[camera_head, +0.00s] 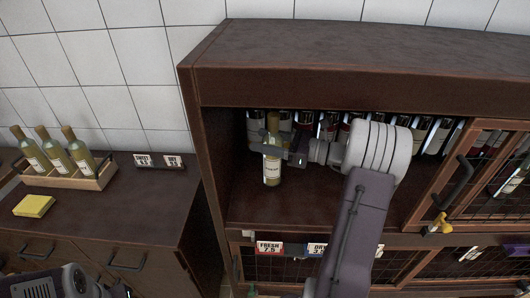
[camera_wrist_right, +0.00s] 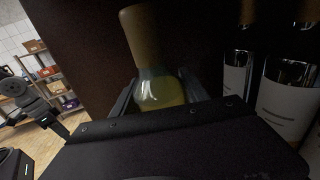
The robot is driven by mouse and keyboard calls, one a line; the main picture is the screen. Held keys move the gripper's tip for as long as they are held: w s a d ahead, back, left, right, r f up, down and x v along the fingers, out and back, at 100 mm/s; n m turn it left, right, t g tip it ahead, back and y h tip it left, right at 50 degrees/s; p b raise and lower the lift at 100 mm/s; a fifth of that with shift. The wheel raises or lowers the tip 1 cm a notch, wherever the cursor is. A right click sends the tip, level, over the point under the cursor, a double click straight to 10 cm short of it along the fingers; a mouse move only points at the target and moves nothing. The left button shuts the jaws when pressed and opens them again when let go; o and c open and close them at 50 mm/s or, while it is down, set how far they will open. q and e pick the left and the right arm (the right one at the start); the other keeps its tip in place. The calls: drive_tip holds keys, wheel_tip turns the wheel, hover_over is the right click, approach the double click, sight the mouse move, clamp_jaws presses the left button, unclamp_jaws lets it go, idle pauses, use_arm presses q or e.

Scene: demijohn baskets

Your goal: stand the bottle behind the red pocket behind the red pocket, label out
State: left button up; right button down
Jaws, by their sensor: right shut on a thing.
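My right gripper (camera_head: 278,150) is shut on a pale yellow-green bottle (camera_head: 272,172) with a tan top. The bottle is upright inside the dark cabinet, its cream label facing out toward the head camera. It is behind and in line with the red pocket (camera_head: 269,247), marked FRESH, on the shelf's front edge. I cannot tell whether its base touches the shelf. The right wrist view shows the bottle's neck and shoulder (camera_wrist_right: 158,85) between the fingers; its lower part is hidden. My left arm shows at the lower left; its jaws are not clear.
A row of dark bottles (camera_head: 304,121) stands at the back of the shelf. A blue pocket (camera_head: 317,249) is right of the red one. A wooden tray (camera_head: 95,181) of bottles and a yellow block (camera_head: 34,205) are on the left counter.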

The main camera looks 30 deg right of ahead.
drive_tip(key=shift+d+f, duration=0.1)
drive_tip(key=shift+f, duration=1.95)
drive_tip(key=c, duration=0.6)
unclamp_jaws()
drive_tip(key=b+v, duration=0.1)
drive_tip(key=v, duration=1.1)
